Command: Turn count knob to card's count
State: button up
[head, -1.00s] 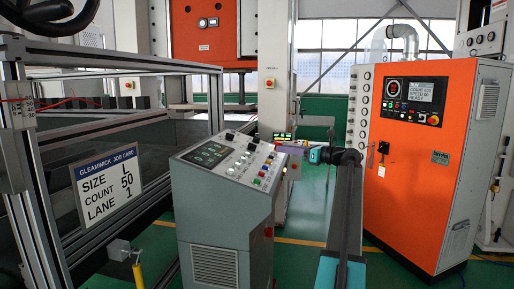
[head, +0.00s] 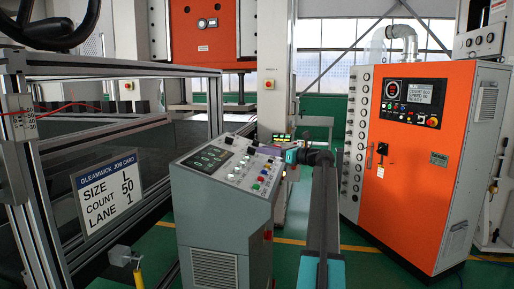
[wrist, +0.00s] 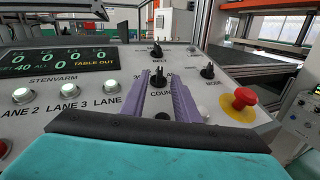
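The count knob (wrist: 158,77) is a small black pointer knob on the grey console, above a label partly covered that reads "COUN". My gripper (wrist: 160,84) has two purple fingers, open, with the knob between their tips; I cannot tell whether they touch it. In the head view my gripper (head: 269,150) is at the far right edge of the console (head: 222,205). The job card (head: 107,197) on the left frame reads count 50 and lane 1. The console display (wrist: 60,58) shows a figure 40 at its lower left.
The belt knob (wrist: 156,50) is just beyond, and the mode knob (wrist: 207,71) is to the right. A red mushroom button (wrist: 240,104) stands up at the right, and lit lane buttons (wrist: 65,88) line the left. An orange cabinet (head: 430,170) stands at the right.

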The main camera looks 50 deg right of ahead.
aim_at(256, 156)
jog(key=shift+p+x, duration=0.55)
jog(key=shift+x, duration=1.95)
grip_shut()
